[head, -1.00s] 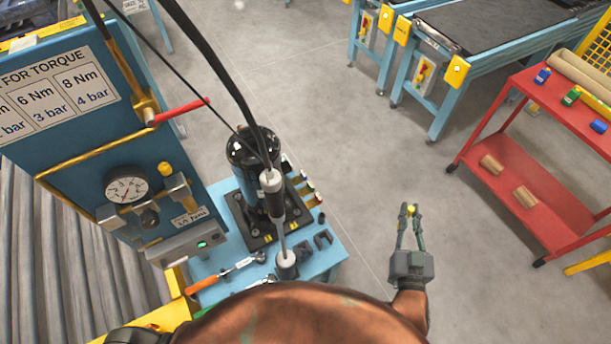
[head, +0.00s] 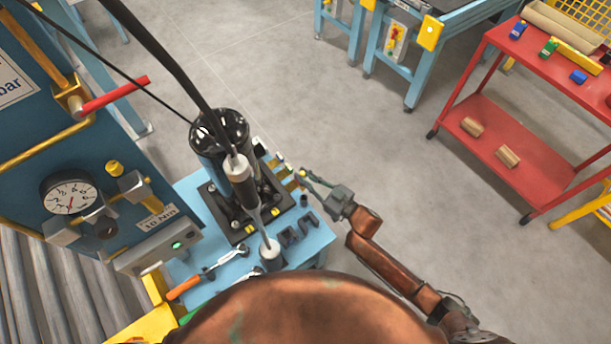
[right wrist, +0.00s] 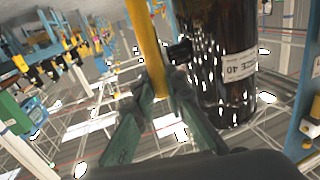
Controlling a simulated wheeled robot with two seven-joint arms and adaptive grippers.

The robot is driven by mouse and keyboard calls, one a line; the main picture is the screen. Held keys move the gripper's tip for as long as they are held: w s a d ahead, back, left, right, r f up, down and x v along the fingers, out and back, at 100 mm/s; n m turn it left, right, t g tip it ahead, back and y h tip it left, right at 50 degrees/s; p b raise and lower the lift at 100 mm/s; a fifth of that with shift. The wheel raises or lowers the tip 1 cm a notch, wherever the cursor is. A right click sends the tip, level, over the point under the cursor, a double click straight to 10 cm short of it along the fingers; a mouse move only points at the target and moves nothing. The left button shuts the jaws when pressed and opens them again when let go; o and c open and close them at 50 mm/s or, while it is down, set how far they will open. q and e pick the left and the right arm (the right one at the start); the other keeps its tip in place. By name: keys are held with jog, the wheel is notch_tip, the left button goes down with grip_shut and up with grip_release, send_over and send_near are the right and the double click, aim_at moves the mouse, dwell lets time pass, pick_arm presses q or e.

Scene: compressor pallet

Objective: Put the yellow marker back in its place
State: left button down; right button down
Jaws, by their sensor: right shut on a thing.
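The yellow marker is between the fingers of my right gripper (head: 308,177), which is shut on it. In the right wrist view the yellow marker (right wrist: 143,45) is a long yellow rod rising from between the green fingertips. In the head view only a small yellow end shows at the fingertips. The gripper is at the right edge of the blue bench, beside a row of small holders (head: 276,160) with light and coloured tops. I cannot tell which holder is empty, or whether the marker touches one. My left gripper is not in view.
A black compressor (head: 220,140) stands on a black plate left of the gripper, close behind the marker in the wrist view. A hanging tool (head: 243,185) is in front of it. Black blocks (head: 300,230) and wrenches lie on the bench (head: 325,238). A red cart (head: 480,80) stands right.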

jog(key=shift+w+d+f, duration=0.1)
jog(key=shift+f, duration=0.05)
